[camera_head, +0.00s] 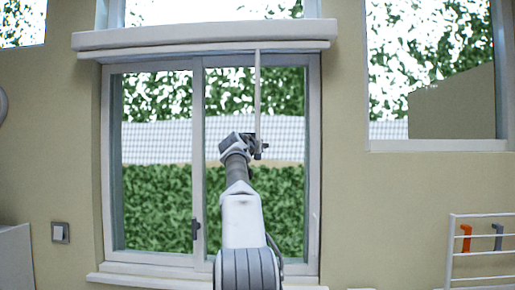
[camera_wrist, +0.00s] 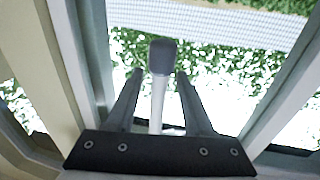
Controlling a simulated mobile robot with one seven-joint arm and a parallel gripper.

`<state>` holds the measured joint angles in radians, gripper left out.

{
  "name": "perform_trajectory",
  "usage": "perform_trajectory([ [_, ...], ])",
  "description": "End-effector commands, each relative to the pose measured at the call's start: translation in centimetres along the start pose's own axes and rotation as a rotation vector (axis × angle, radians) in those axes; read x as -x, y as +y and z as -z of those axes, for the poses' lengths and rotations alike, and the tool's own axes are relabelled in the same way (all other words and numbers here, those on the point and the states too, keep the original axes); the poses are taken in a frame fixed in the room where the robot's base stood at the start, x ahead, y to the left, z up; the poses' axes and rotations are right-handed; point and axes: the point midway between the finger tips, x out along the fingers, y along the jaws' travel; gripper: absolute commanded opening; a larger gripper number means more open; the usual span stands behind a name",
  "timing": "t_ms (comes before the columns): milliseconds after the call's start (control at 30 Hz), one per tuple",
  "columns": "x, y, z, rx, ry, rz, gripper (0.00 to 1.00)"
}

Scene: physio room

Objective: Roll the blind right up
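The blind's white housing (camera_head: 200,36) runs across the top of the window. A thin pale bar (camera_head: 165,53) shows just under it, and the glass below is uncovered. A slim white wand (camera_head: 257,90) hangs from the right part of the blind, down to my gripper (camera_head: 259,147). In the wrist view the wand (camera_wrist: 158,103) with its dark grey end (camera_wrist: 162,56) appears between the two fingers of my gripper (camera_wrist: 158,78). The fingers are apart, with gaps on both sides of the wand. I cannot tell whether its end lies exactly between the fingertips.
The window frame (camera_head: 198,150) has a dark handle (camera_head: 195,229) at its middle post. A sill (camera_head: 130,278) runs below. A white rack (camera_head: 450,252) with an orange item (camera_head: 466,238) stands at the right. A wall switch (camera_head: 60,232) is at the left.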

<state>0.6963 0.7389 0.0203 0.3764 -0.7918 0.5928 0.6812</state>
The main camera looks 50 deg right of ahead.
Motion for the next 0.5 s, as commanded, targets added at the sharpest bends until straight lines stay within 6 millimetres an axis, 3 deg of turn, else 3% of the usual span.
perform_trajectory([
  [267, 0.1, 0.0, -0.3, 0.0, -0.004, -0.001, 0.52],
  [500, 1.8, -0.1, -0.8, 0.001, -0.004, 0.0, 0.52],
])
